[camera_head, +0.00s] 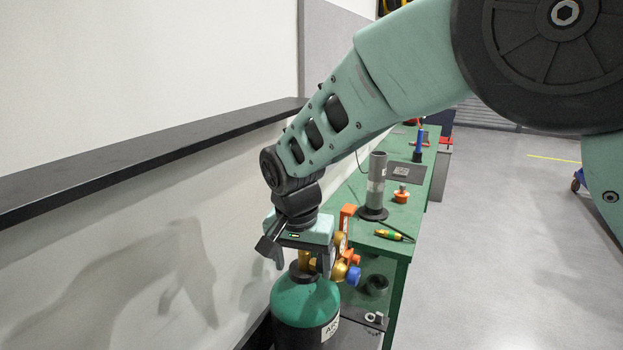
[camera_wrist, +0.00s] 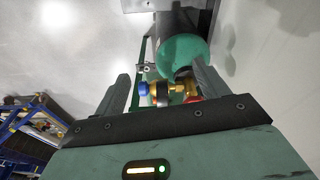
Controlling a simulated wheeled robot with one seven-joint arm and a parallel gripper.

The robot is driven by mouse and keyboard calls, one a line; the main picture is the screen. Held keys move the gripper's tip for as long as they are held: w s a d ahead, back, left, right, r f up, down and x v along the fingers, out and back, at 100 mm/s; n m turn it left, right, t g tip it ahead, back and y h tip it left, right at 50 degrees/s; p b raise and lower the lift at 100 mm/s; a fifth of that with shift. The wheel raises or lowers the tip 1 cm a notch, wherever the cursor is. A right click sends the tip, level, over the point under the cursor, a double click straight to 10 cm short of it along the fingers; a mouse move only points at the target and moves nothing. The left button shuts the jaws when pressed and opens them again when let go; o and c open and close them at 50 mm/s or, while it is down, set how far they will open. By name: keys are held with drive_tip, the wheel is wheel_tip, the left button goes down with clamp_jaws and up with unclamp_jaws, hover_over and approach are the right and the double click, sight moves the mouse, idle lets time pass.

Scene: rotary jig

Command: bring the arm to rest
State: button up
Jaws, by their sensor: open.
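My gripper (camera_head: 298,258) is above the green-topped gas cylinder (camera_head: 303,301), with its fingers pointing down. In the wrist view my gripper (camera_wrist: 163,85) is open, with the two fingers wide apart. The brass regulator (camera_wrist: 160,94) with its blue knob (camera_wrist: 143,88) shows between them, and the cylinder's green shoulder (camera_wrist: 182,55) lies beyond. I cannot tell whether a finger touches the valve or regulator. No held thing shows in the jaws. My arm reaches down from the upper right in the head view, and the gripper partly hides the cylinder's valve.
A green workbench (camera_head: 403,240) beside the cylinder carries a grey upright tube (camera_head: 376,180), an orange-based part (camera_head: 401,195) and a screwdriver (camera_head: 393,235). A dark ledge (camera_head: 150,155) runs along the wall at left.

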drive_tip(key=s+d+r+n+g, duration=0.1)
drive_tip(key=s+d+n, duration=0.4)
drive_tip(key=s+d, duration=0.4)
drive_tip(key=s+d+r+n+y, duration=0.1)
drive_tip(key=s+d+n, duration=0.4)
drive_tip(key=s, duration=1.2)
drive_tip(key=d+r, duration=0.1)
drive_tip(key=d, duration=0.2)
drive_tip(key=shift+d+n+g, duration=0.3)
drive_tip(key=shift+d+g, duration=0.05)
drive_tip(key=shift+g, duration=0.05)
drive_tip(key=shift+r, duration=0.15)
